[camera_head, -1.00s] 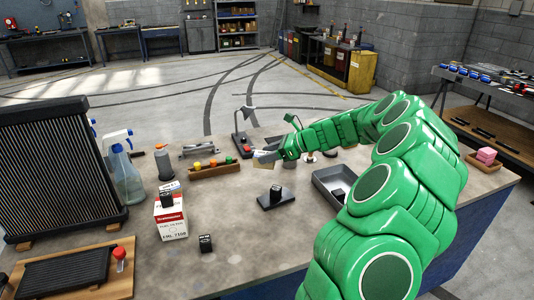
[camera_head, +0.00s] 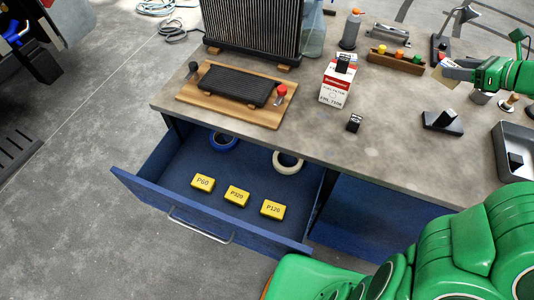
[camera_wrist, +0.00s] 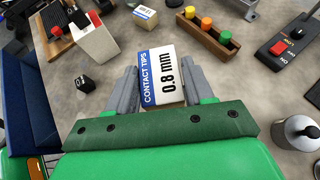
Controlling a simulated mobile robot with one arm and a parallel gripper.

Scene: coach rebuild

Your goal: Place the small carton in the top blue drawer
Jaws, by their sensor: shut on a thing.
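My gripper (camera_wrist: 162,88) is shut on a small white-and-blue carton (camera_wrist: 163,73) marked "CONTACT TIPS 0.8 mm", gripped from both sides. In the head view my gripper (camera_head: 449,74) is at the upper right, above the bench, and the carton (camera_head: 452,84) shows pale at its tip. The top blue drawer (camera_head: 240,168) is pulled open below the bench's front edge, left of my gripper. Inside lie three yellow blocks marked P60 and P120 (camera_head: 237,196), a blue tape roll (camera_head: 223,142) and a pale tape roll (camera_head: 288,162).
On the bench (camera_head: 300,125) are a wooden board with a black grille (camera_head: 235,85), a red-and-white filter box (camera_head: 337,88), a small black block (camera_head: 354,123), a black stand (camera_head: 442,122) and a grey tray (camera_head: 512,145). The drawer's near half has bare floor beside the blocks.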

